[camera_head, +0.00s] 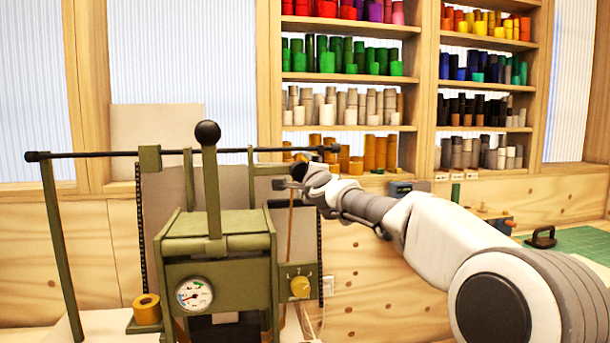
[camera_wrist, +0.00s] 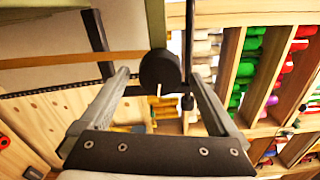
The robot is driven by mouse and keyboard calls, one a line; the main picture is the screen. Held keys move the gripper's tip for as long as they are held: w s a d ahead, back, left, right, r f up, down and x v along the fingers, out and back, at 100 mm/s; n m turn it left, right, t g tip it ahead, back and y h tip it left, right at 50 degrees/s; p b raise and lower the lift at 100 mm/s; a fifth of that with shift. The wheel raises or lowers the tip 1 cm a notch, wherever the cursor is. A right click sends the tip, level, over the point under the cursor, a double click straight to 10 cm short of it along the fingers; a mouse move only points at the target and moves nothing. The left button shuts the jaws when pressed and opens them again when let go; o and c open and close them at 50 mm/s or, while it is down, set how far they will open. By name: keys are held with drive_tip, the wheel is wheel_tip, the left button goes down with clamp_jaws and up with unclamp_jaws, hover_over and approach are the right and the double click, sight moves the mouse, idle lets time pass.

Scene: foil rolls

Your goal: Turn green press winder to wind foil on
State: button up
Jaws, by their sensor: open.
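The green press (camera_head: 215,245) stands left of centre in the head view, with a round gauge, a yellow knob and an upright black-ball lever. A dark round knob (camera_wrist: 160,72), apparently the winder, shows in the wrist view between the fingers of my gripper (camera_wrist: 158,76). The fingers are apart, with a visible gap on each side of the knob. A gold-brown foil strip (camera_wrist: 60,60) runs left from near the knob.
A long black rod (camera_head: 95,154) crosses the top of the press. A gold roll (camera_head: 147,308) sits at its lower left. Shelves of coloured foil rolls (camera_head: 340,55) fill the back wall. A green cutting mat (camera_head: 585,240) with a black-handled tool lies at right.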

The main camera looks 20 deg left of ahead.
drive_tip(key=b+v, duration=0.9)
drive_tip(key=v, duration=0.8)
drive_tip(key=shift+s+b, duration=0.2)
drive_tip(key=shift+b, duration=0.15)
